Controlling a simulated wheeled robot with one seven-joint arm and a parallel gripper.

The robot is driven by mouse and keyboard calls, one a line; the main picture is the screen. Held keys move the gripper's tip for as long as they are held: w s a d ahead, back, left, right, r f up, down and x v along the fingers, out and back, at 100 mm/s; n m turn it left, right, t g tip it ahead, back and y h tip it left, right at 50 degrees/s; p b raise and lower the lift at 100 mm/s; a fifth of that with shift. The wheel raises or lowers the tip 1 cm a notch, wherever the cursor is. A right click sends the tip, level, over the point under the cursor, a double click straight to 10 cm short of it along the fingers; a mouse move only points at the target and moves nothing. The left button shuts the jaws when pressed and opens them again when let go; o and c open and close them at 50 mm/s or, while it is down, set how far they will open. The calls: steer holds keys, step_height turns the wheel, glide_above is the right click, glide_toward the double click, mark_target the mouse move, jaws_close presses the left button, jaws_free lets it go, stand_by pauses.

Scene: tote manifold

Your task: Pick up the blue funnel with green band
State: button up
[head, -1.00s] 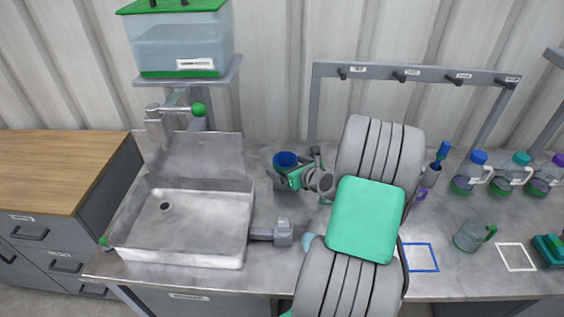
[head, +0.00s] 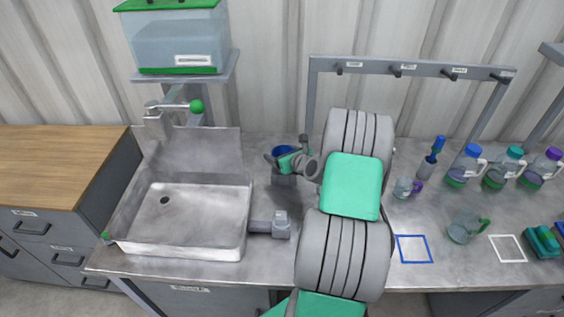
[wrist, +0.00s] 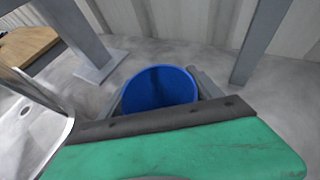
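The blue funnel (head: 283,150) is at the back of the bench, right of the sink, with only its upper rim showing in the head view. In the wrist view I look into its round blue mouth (wrist: 160,88), just beyond my gripper's green body. My gripper (head: 287,155) is open, with one grey finger on each side of the funnel. I cannot tell whether the fingers touch it. The funnel's green band and lower part are hidden behind my gripper.
A metal sink (head: 180,218) is on the left, with a grey fixture (head: 281,224) beside it. A hook rail (head: 425,69) stands behind. Several jugs (head: 466,164) and a clear green-handled mug (head: 463,227) are right of my arm. A blue outlined square (head: 414,249) is clear.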

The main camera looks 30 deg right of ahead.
steer(key=c, duration=0.9)
steer(key=shift+r, duration=0.5)
steer(key=shift+c, duration=0.2)
steer(key=s+a+r+b, duration=0.3)
steer(key=s+a+r, duration=0.4)
steer(key=s+r, duration=0.5)
